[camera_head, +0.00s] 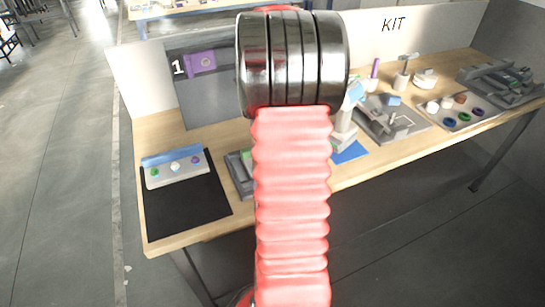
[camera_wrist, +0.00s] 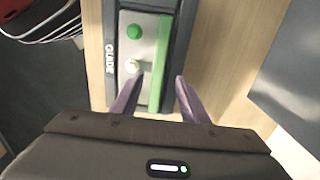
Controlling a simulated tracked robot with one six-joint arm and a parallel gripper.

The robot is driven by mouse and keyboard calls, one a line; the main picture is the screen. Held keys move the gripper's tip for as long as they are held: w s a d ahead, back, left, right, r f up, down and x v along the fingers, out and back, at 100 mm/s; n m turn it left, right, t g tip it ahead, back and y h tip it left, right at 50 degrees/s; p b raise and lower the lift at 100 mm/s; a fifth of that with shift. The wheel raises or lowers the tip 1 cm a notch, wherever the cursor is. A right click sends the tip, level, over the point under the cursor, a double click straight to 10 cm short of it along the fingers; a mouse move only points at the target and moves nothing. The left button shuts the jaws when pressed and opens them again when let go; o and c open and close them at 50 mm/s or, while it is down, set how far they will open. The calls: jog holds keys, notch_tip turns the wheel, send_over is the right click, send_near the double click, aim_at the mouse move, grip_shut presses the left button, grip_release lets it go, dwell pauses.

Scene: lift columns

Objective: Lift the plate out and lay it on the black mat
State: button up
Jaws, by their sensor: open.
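In the wrist view a light grey plate (camera_wrist: 134,50) with a green strip along its right side, a green dot and a whitish knob sits in a dark holder (camera_wrist: 110,85) marked GUIDE. My gripper (camera_wrist: 158,79) is open, its two purple fingers apart over the near part of the plate and holder. I cannot tell the height of the fingertips above the plate. In the head view the holder (camera_head: 236,176) shows partly, the rest hidden behind my arm. The black mat (camera_head: 188,212) lies left of it. My gripper is hidden in the head view.
Another plate (camera_head: 174,171), with a blue strip and several coloured dots, lies at the mat's back edge. The mat's front is bare. Right of my arm are a blue patch (camera_head: 349,153), a grey fixture (camera_head: 393,122) and a tray (camera_head: 458,122) of rings.

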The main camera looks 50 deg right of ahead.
jog(key=shift+f, duration=0.6)
jog(key=shift+f, duration=0.1)
jog(key=shift+s+d+f, duration=0.1)
jog(key=shift+f, duration=2.4)
jog(key=shift+c, duration=0.5)
grip_shut()
